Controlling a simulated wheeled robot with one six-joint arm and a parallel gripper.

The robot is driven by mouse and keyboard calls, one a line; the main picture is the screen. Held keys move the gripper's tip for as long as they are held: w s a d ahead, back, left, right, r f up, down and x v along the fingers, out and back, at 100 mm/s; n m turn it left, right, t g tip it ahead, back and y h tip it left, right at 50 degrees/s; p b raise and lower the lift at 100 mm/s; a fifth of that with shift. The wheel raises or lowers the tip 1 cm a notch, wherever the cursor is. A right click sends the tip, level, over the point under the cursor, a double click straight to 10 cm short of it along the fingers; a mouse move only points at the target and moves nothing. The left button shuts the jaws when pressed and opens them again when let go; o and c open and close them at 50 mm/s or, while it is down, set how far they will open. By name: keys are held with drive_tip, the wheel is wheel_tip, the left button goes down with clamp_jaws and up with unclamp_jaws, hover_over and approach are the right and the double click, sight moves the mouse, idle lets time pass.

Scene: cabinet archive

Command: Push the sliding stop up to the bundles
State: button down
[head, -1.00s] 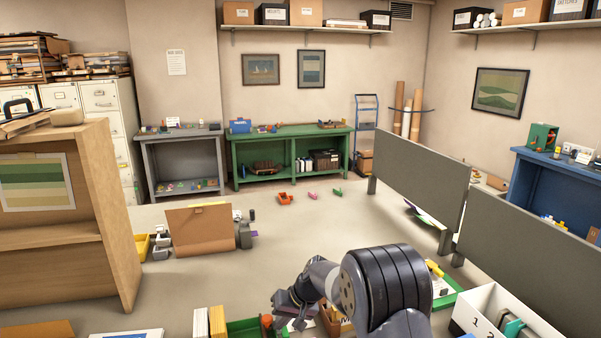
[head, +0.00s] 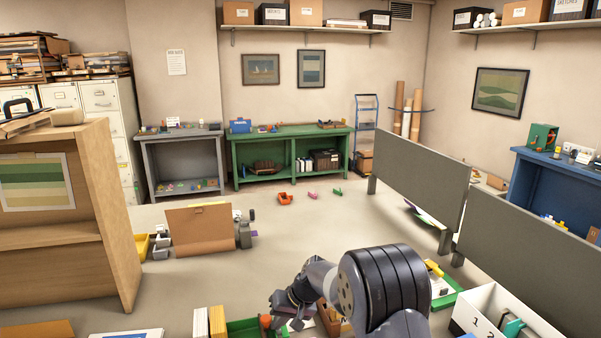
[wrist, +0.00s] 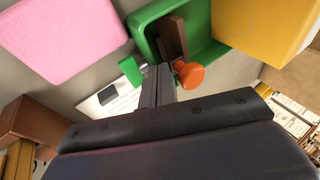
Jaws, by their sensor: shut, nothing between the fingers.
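A green tray (head: 243,329) stands at the bottom of the head view, with an orange knob (head: 265,321) at its right part. My gripper (head: 280,317) is just right of the knob. In the wrist view my gripper (wrist: 155,85) is shut and empty. Its fingertips are beside the orange knob (wrist: 190,76) and overlap the lower edge of the green tray (wrist: 149,42). A dark brown upright piece (wrist: 172,37) stands inside the tray. I cannot tell which part is the sliding stop, nor make out any bundles; contact with the knob is also unclear.
In the wrist view, a pink block (wrist: 62,38) and a yellow block (wrist: 258,28) are close by. A white numbered box (head: 478,312) and another green tray (head: 447,297) stand right of my arm. Grey partitions (head: 420,190) stand farther right. Open floor (head: 330,228) lies beyond.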

drive_tip(key=shift+a, duration=0.15)
drive_tip(key=shift+w+d+b, duration=0.3)
drive_tip(key=shift+d+b, duration=0.05)
drive_tip(key=shift+d, duration=0.65)
drive_tip(key=shift+w+d+b, duration=0.25)
drive_tip(key=shift+d+b, duration=0.05)
drive_tip(key=shift+d, duration=0.65)
drive_tip(key=shift+r, duration=0.1)
drive_tip(key=b+v, duration=0.1)
drive_tip(key=v, duration=0.9)
drive_tip(key=shift+d+r+b, duration=0.2)
drive_tip(key=shift+r+b, duration=0.05)
drive_tip(key=shift+b, duration=0.15)
